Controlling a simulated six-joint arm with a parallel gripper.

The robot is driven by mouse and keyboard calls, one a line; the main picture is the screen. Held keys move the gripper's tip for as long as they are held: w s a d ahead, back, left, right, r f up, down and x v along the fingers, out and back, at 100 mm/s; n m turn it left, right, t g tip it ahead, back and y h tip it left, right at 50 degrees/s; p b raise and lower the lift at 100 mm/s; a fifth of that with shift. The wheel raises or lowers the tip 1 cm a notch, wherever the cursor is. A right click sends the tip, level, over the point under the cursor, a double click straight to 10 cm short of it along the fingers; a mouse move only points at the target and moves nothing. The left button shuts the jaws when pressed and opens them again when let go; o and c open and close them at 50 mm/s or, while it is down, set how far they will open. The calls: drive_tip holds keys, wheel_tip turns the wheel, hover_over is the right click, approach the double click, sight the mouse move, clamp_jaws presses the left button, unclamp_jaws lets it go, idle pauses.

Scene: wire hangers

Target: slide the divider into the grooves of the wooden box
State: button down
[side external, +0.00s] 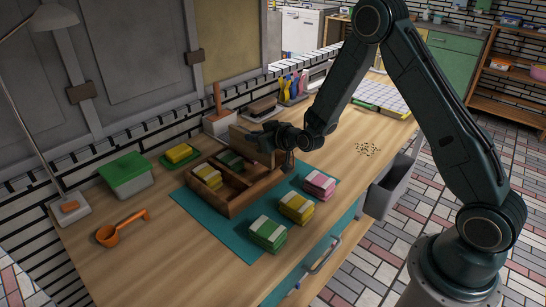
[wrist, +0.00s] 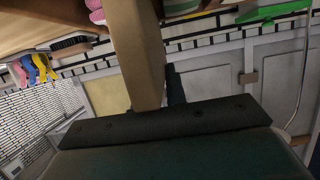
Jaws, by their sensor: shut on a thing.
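The wooden box (side external: 231,207) sits on a teal mat (side external: 257,246) on the workbench. Its compartments hold a yellow-and-white packet (side external: 207,176) and a green one (side external: 231,160). My gripper (side external: 266,140) is over the back right part of the box, shut on the divider (side external: 242,139), a flat light-brown wooden panel. The divider stands roughly upright at the back of the box. The wrist view shows the divider (wrist: 136,50) in the jaws. My gripper hides part of the divider and the box's far right corner. I cannot tell whether the divider's lower edge is in the grooves.
Pink (side external: 319,185), yellow (side external: 297,207) and green (side external: 268,232) packets stand along the mat's front. A green-lidded container (side external: 126,174), an orange scoop (side external: 120,229) and a yellow sponge (side external: 179,153) lie to the left.

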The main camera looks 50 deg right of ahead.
sight(257, 160)
drive_tip(key=shift+f, duration=2.45)
idle(0.4)
drive_tip(key=c, duration=1.3)
unclamp_jaws()
drive_tip(key=shift+c, duration=0.2)
drive_tip(key=shift+s, duration=0.15)
drive_tip(key=v, duration=1.3)
drive_tip(key=shift+s, duration=0.2)
drive_tip(key=shift+r, duration=0.15)
drive_tip(key=shift+a+r, duration=0.1)
